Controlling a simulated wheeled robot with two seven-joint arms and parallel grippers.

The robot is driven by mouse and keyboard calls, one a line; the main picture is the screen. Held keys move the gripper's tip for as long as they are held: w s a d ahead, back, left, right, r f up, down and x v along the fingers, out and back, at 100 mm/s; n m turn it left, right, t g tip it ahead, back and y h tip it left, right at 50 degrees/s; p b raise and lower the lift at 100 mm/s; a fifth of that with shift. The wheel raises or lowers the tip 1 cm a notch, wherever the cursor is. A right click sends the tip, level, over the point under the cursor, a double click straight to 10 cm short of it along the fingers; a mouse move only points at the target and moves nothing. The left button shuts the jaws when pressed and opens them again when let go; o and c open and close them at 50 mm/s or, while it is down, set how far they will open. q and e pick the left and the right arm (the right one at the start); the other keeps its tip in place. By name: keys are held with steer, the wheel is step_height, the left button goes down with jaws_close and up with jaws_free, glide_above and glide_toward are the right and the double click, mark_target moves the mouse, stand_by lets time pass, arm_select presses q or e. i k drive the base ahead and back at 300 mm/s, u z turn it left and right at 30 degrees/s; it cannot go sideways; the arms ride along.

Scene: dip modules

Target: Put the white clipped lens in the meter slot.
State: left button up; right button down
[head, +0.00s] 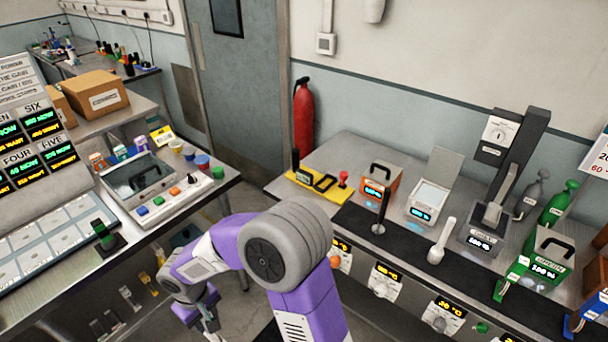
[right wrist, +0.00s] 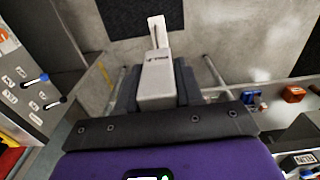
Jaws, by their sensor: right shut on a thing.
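My right gripper (right wrist: 157,55) is shut on a narrow white piece (right wrist: 156,30), which stands out beyond the fingertips in the right wrist view. It looks like the white clipped lens, but its clip and lens are too small to make out. In the head view my purple arm bends down to the left, with its gripper (head: 208,322) low in front of the left bench, over the floor. A grey device with a lit percent display (head: 482,240) and a dark column stands on the right bench. I cannot tell which device holds the meter slot. My left gripper is not in view.
The left bench (head: 160,225) holds a panel with coloured buttons and several jars. The right bench (head: 345,150) carries an orange box (head: 378,186), a white display box (head: 424,204) and a green box (head: 543,262). Floor lies between the benches.

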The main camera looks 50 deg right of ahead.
mark_target(326, 185)
steer(key=z, duration=0.7)
steer(key=i, duration=1.15)
steer(key=z, duration=1)
